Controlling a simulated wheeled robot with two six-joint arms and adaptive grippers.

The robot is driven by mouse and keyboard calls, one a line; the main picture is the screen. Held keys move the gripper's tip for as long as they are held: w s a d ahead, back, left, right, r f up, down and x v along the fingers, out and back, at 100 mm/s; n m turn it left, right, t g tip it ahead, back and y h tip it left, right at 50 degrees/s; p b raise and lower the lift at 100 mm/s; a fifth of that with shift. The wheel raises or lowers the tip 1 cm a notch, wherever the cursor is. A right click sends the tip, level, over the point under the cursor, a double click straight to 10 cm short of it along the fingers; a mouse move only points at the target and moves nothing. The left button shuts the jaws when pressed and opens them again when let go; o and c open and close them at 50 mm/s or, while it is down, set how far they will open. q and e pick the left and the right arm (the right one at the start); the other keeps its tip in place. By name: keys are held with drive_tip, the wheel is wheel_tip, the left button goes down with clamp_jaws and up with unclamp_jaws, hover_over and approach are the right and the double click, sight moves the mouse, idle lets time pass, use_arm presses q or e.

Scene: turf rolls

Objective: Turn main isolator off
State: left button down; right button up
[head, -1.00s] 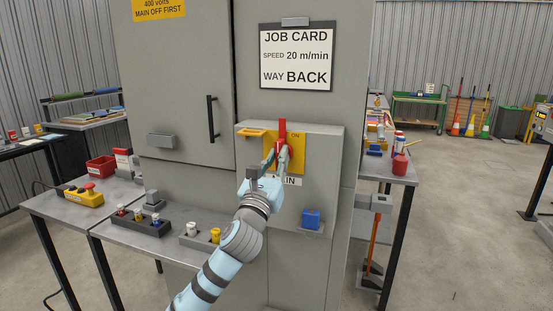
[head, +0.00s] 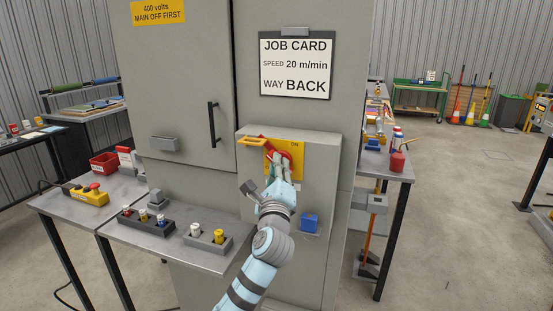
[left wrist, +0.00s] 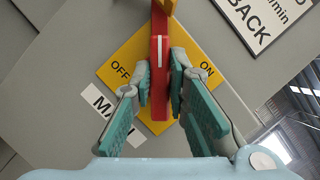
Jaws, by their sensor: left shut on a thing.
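The main isolator is a red handle (head: 268,142) on a yellow plate (head: 299,165), on the front of a grey box (head: 322,180). The handle tilts to the upper left, away from the ON mark. In the left wrist view the red handle (left wrist: 159,48) points between OFF and ON on the yellow plate (left wrist: 118,68). My left gripper (head: 281,166) is shut on the handle; its teal-padded fingers (left wrist: 160,76) lie on either side of it. My right gripper is not in view.
The job card (head: 296,67) hangs above. A bench (head: 160,243) with small parts stands at left; open floor lies at right.

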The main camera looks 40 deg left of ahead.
use_arm(q)
drive_tip(key=n+g+p, duration=0.1)
drive_tip(key=n+p, duration=0.3)
drive_tip(key=n+g+p, duration=0.2)
drive_tip(key=n+p, duration=0.1)
drive_tip(key=n, duration=0.2)
drive_tip(key=shift+g+p, duration=0.3)
drive_tip(key=shift+p, duration=0.1)
drive_tip(key=c, duration=1.6)
unclamp_jaws()
drive_tip(key=shift+o, duration=0.2)
drive_tip(key=v, duration=1.2)
drive_tip(key=shift+r, duration=0.25)
